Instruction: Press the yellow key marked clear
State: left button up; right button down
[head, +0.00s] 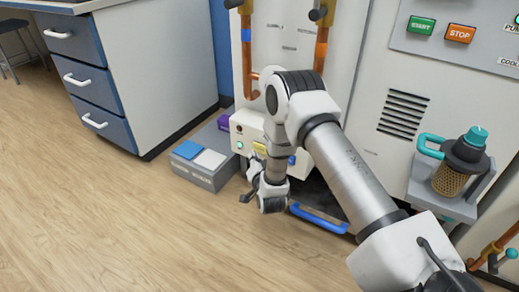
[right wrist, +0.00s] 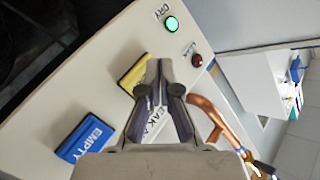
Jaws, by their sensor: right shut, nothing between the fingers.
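The yellow key (right wrist: 135,75) is on a cream panel (right wrist: 105,95) in the right wrist view. My right gripper (right wrist: 157,66) is shut and empty, its fingertips over the right edge of the yellow key and hiding part of it. Whether they touch it I cannot tell. The key's lettering is not readable. In the head view a bit of the yellow key (head: 259,148) shows beside my arm, with my right gripper (head: 252,174) low in front of the panel. My left gripper is not in view.
A blue key marked EMPTY (right wrist: 84,138), a lit green lamp marked DRY (right wrist: 172,24) and a dark red lamp (right wrist: 196,60) share the panel. A copper pipe (right wrist: 208,115) is close on the right.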

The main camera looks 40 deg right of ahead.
jog(key=a, duration=0.1)
jog(key=s+a, duration=0.1)
jog(key=a, duration=0.2)
jog(key=shift+s, duration=0.35)
dwell(0.6)
